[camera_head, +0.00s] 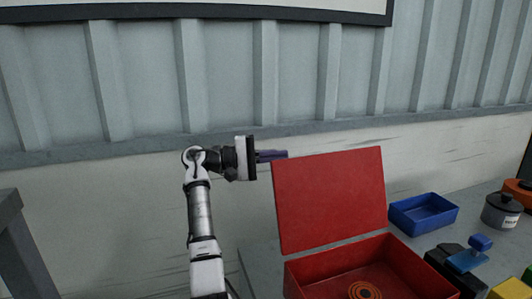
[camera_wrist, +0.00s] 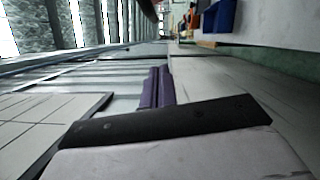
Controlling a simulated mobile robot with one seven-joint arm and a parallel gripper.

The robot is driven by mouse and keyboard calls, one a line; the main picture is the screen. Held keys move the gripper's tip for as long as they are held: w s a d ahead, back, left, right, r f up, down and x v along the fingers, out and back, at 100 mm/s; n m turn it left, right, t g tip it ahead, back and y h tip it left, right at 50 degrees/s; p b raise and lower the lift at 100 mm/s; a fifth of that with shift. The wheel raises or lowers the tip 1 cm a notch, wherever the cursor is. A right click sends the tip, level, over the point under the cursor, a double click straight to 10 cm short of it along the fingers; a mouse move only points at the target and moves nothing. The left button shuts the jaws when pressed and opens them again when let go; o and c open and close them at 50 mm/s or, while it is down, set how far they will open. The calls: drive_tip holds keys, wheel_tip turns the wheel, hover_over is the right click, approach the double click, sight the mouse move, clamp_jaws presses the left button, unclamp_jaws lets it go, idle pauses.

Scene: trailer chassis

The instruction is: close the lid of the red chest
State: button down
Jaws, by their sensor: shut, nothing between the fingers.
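The red chest (camera_head: 375,282) stands on the table at the bottom of the head view. Its lid (camera_head: 330,198) is raised, standing nearly upright at the chest's back edge. An orange round thing (camera_head: 364,290) lies inside the chest. My gripper (camera_head: 286,155) is shut and empty, with purple fingers pointing right. In the head view its fingertips are by the lid's upper left corner; I cannot tell whether they touch it. The shut fingers also show in the wrist view (camera_wrist: 157,87), where I cannot make out the chest or lid.
A blue tray (camera_head: 424,214) stands right of the lid, with a grey lidded pot (camera_head: 502,212) beyond it. Black and blue items (camera_head: 468,258) and a yellow block (camera_head: 511,289) lie right of the chest. A ribbed wall (camera_head: 225,80) runs behind.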

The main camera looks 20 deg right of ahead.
drive_tip(key=s+d+p, duration=0.2)
drive_tip(key=s+d, duration=0.2)
drive_tip(key=s, duration=0.1)
drive_tip(key=shift+s+d+r, duration=0.15)
drive_tip(key=shift+r, duration=0.3)
